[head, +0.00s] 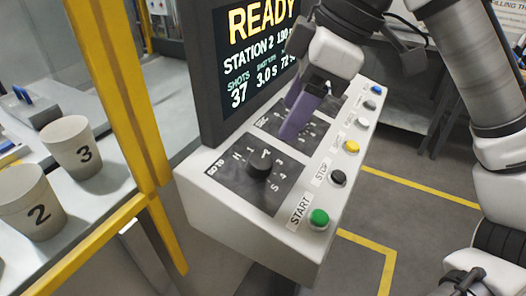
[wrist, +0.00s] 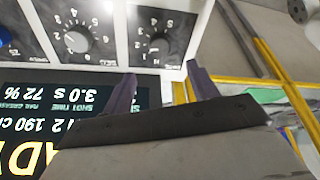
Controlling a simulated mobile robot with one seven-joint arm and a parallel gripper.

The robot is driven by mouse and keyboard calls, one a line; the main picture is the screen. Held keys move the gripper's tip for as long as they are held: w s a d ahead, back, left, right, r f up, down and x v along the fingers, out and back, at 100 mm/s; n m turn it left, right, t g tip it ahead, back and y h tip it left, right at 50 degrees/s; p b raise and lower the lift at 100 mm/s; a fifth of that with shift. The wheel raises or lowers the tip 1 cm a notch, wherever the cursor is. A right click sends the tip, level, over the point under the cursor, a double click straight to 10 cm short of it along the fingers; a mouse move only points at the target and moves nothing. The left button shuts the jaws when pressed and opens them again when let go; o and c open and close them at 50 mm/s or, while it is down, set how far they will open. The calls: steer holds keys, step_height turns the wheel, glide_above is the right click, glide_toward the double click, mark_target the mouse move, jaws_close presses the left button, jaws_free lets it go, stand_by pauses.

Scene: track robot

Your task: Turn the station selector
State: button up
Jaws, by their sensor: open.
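The station selector is a black round knob (head: 259,164) on the dark GO TO plate at the near left end of the control panel (head: 225,212). Marks including H, 1, 3, 4 and S ring it. The knob at the right in the wrist view (wrist: 160,48), near the panel's end, appears to be the same one. My gripper (head: 303,118) is open and empty, with purple fingers. In the head view it is over the SEC plate, right of and beyond the selector, hiding the knob there. In the wrist view the fingers (wrist: 158,88) are apart, short of the right-hand knob.
A screen (head: 245,75) reading READY and STATION 2 stands behind the panel. Green START (head: 319,218), black STOP (head: 338,177), yellow (head: 351,146) and other buttons line the front. Cups marked 2 (head: 30,205) and 3 (head: 72,148) stand left, beyond a yellow post (head: 135,95).

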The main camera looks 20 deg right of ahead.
mark_target(262, 160)
steer(key=x, duration=1)
steer(key=shift+f, duration=0.1)
steer(key=c, duration=1)
